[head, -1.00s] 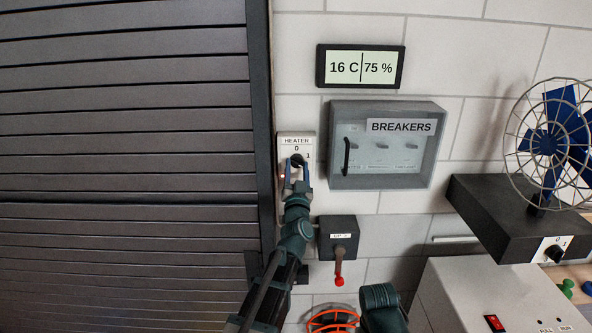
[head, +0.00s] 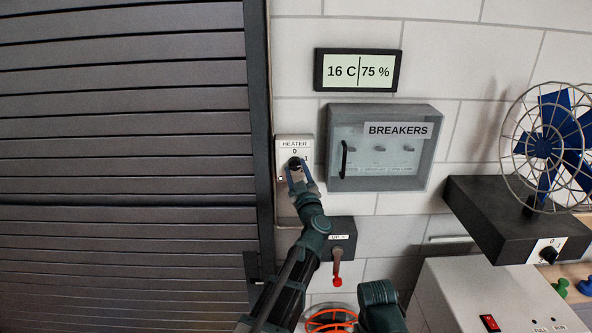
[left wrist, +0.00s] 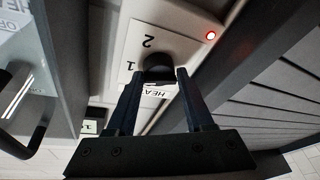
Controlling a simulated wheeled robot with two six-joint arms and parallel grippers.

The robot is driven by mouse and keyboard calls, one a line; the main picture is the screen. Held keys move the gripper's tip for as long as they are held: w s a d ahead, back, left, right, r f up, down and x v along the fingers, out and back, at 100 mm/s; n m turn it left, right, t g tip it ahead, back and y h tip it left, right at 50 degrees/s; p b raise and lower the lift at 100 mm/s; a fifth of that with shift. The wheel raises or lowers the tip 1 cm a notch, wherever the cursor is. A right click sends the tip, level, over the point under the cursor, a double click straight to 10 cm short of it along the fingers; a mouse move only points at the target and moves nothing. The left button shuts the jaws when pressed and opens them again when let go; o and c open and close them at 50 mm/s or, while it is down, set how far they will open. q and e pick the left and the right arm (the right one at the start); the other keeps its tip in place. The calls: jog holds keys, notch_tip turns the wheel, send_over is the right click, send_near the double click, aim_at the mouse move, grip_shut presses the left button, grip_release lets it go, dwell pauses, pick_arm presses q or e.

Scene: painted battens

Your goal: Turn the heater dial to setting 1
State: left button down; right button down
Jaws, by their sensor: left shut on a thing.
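A red light (left wrist: 211,35) glows on the panel corner. The dial's pointer is not clear to me, so I cannot tell its setting. My right gripper is out of sight.
A grey breaker box (head: 430,160) is to the right, below a display (head: 357,70) reading 16 C and 75 %. A switch box (head: 346,226) with a red-tipped lever is close beside my left arm. A dark shutter (head: 130,150) fills the left. A fan (head: 545,145) stands right.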

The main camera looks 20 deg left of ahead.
pick_arm(q)
jog(key=shift+n, duration=0.3)
jog(key=shift+c, duration=1.7)
grip_release()
jog(key=shift+d, duration=0.15)
jog(key=shift+s+f, duration=0.1)
jog(key=shift+s, duration=0.15)
jog(key=b+v, duration=0.3)
jog(key=v, duration=1)
jog(key=shift+d, duration=0.15)
jog(key=shift+d, duration=0.1)
